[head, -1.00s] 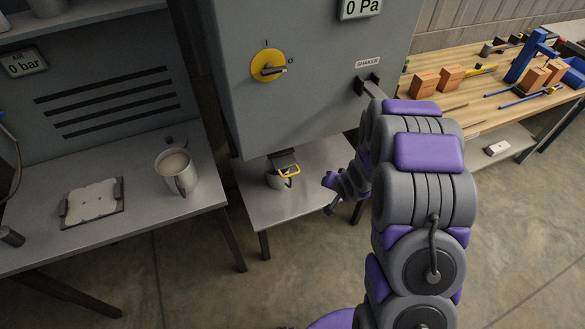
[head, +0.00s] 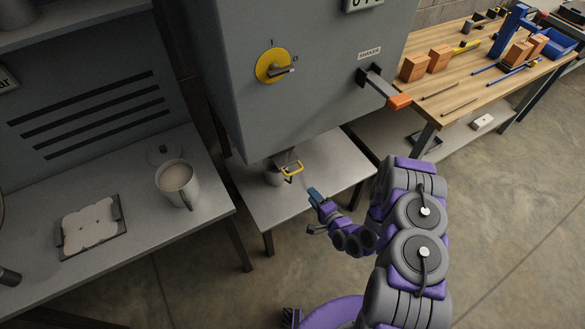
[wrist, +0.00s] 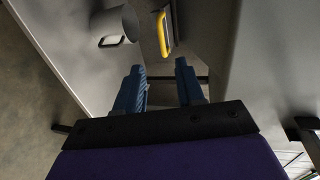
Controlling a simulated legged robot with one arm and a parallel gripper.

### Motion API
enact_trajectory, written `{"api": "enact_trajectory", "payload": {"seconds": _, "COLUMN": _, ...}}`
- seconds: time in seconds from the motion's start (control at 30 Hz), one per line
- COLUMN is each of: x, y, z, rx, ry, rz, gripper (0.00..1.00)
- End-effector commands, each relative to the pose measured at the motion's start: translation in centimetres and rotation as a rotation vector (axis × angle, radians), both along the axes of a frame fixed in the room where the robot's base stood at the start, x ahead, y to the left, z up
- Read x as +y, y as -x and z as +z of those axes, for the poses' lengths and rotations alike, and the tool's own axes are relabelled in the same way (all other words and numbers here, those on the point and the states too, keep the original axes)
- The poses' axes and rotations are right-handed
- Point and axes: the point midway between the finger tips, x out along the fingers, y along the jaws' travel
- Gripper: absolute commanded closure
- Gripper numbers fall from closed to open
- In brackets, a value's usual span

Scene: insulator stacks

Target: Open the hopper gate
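The hopper gate's yellow handle (head: 292,168) sticks out under the grey cabinet (head: 300,80). It also shows in the wrist view (wrist: 161,35), ahead of my fingers at the top. A metal cup (head: 275,176) stands on the low table just below and left of the handle, and its handle shows in the wrist view (wrist: 112,41). My gripper (head: 313,212) is at the table's front edge, in front of and to the right of the yellow handle, not touching it. In the wrist view its blue fingers (wrist: 161,80) are apart with nothing between them.
The shaker lever (head: 385,86) with an orange end juts from the cabinet above my arm. A yellow rotary knob (head: 273,66) is on the cabinet front. A mug (head: 177,183) stands on the left bench. A wooden workbench (head: 465,75) with orange boxes is at the right.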

Motion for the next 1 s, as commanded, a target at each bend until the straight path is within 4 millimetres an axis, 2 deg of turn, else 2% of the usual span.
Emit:
{"api": "enact_trajectory", "payload": {"seconds": 0.17, "x": 0.6, "y": -0.4, "z": -0.2, "rx": -0.002, "ry": -0.013, "rz": -0.002, "gripper": 0.62}}
{"api": "enact_trajectory", "payload": {"seconds": 0.37, "x": 2.4, "y": -2.4, "z": -0.8, "rx": -0.006, "ry": -0.007, "rz": -0.001, "gripper": 0.62}}
{"api": "enact_trajectory", "payload": {"seconds": 1.0, "x": 8.5, "y": -11.7, "z": -3.5, "rx": -0.002, "ry": -0.008, "rz": -0.001, "gripper": 0.62}}
